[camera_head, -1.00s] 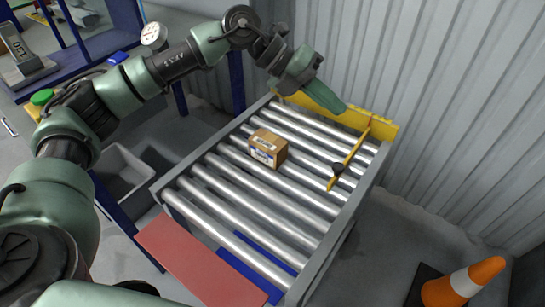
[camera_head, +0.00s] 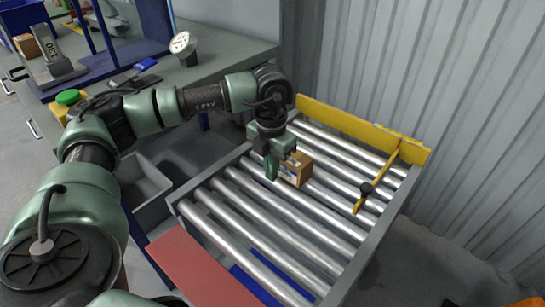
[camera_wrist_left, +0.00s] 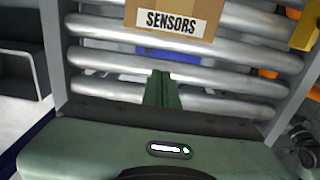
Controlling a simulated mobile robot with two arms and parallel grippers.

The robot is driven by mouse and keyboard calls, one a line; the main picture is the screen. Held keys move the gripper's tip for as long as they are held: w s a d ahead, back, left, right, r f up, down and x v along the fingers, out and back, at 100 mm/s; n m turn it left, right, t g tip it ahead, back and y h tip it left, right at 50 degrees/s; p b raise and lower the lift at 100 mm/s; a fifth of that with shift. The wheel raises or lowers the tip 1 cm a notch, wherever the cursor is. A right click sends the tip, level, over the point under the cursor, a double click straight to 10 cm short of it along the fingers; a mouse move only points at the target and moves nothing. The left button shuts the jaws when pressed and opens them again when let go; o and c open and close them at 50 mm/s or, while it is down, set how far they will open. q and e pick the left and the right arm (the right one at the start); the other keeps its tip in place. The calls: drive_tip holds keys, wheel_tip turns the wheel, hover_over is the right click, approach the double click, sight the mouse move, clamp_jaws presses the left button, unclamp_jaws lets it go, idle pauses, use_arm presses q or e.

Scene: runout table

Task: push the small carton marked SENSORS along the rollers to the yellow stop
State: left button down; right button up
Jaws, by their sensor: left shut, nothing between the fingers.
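The small brown carton (camera_head: 301,171) stands on the rollers, toward their left side in the head view. In the left wrist view the carton (camera_wrist_left: 190,33) shows its white SENSORS label at the top edge. My left gripper (camera_head: 271,172) is shut and empty, pointing down at the carton's left side. In the wrist view its closed fingers (camera_wrist_left: 161,82) lie short of the carton, with roller showing between. My right gripper is not in view.
A yellow rail (camera_head: 355,125) edges the far side of the roller table (camera_head: 374,245), by a corrugated wall. A red plate (camera_head: 200,270) is at the near left end. A grey bin (camera_head: 148,195) stands left, and an orange cone (camera_head: 527,301) at lower right.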

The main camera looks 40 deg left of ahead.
use_arm(q)
wheel_tip(320, 180, down, 2)
drive_tip(key=shift+f, duration=0.1)
drive_tip(key=w, duration=0.2)
drive_tip(key=shift+w+d, duration=0.15)
drive_tip(key=shift+w, duration=0.85)
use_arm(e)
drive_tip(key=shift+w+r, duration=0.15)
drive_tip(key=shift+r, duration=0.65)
use_arm(q)
drive_tip(key=shift+w+d, duration=0.1)
drive_tip(key=shift+w, duration=0.25)
drive_tip(key=w, duration=0.7)
drive_tip(key=w+d, duration=0.1)
drive_tip(key=w, duration=0.2)
drive_tip(key=shift+w, duration=0.2)
drive_tip(key=w, duration=0.3)
drive_tip(key=shift+b, duration=0.3)
drive_tip(key=shift+w+d, duration=0.1)
drive_tip(key=shift+w, duration=0.55)
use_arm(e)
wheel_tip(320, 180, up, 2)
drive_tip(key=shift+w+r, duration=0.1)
